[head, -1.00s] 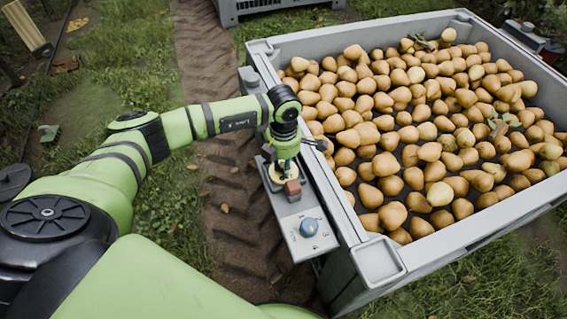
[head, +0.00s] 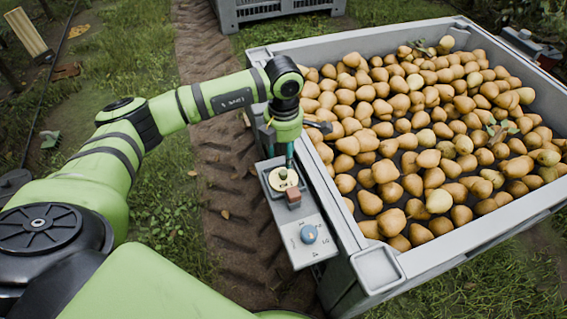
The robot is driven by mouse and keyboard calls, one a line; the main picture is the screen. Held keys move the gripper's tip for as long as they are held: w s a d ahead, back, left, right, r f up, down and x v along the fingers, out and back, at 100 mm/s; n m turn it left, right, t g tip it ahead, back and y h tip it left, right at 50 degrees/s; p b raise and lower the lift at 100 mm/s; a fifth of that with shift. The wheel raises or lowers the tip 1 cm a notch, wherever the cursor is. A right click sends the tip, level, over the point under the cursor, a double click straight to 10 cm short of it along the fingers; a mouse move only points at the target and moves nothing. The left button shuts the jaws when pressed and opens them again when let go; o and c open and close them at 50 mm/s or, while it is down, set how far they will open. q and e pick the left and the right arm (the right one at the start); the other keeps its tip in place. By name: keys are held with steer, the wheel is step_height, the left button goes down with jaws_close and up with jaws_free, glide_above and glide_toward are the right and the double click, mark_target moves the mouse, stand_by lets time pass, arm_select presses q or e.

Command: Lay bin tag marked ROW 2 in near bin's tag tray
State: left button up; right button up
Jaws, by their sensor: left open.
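A small round cream disc (head: 283,179), which looks like the bin tag, lies in the recess at the far end of the grey tag tray (head: 288,219). The tray is fixed along the left side of the near bin (head: 375,267). Any ROW 2 marking is too small to read. My left gripper (head: 290,163) is open, pointing down just above and beside the disc, apart from it as far as I can tell. My arm partly hides its fingers. My right gripper is not in view.
A reddish-brown block (head: 294,198) and a blue knob (head: 309,234) sit on the tray's panel. The near bin is full of pears (head: 420,140). Another grey bin (head: 280,10) stands at the back. The dirt track (head: 225,200) left of the tray is clear.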

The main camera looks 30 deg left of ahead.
arm_select(q)
step_height(320, 180, up, 4)
steer(key=shift+f, duration=0.1)
stand_by(0.5)
